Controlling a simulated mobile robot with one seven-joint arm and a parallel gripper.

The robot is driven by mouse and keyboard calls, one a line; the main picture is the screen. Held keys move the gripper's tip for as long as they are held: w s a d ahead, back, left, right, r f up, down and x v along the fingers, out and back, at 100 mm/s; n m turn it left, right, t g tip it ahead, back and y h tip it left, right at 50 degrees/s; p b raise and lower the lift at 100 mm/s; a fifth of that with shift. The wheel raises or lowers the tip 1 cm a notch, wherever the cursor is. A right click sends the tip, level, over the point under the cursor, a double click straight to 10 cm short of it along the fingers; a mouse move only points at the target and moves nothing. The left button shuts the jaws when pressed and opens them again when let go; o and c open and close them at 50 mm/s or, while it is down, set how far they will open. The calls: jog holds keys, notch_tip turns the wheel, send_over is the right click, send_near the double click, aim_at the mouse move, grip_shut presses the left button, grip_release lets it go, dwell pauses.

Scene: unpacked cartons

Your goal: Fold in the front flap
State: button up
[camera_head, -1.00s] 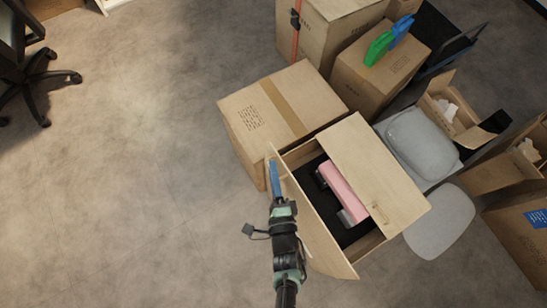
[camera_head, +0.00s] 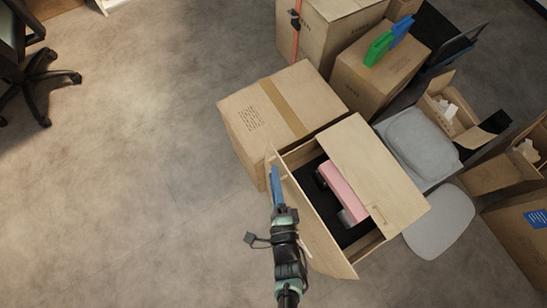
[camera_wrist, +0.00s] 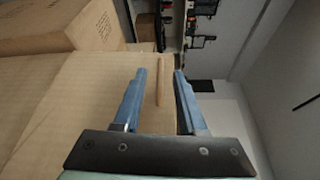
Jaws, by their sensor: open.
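The open carton (camera_head: 370,250) holds a pink object (camera_head: 342,192) on a dark lining. One top flap (camera_head: 372,170) lies folded over its right part. The front flap (camera_head: 318,236) stands up and outward along the carton's left side. My gripper (camera_head: 275,175) is at the upper end of that flap, on its outer side. In the wrist view my gripper (camera_wrist: 159,80) is open, with two blue fingers apart and a cardboard panel (camera_wrist: 85,100) behind and beside the left finger. I cannot tell whether a finger touches the flap.
A closed taped carton (camera_head: 285,105) stands just behind the open one. More cartons (camera_head: 380,80) are at the back. A grey chair (camera_head: 440,222) and a carton with a blue label (camera_head: 520,235) stand on the right.

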jog(key=v, duration=1.1)
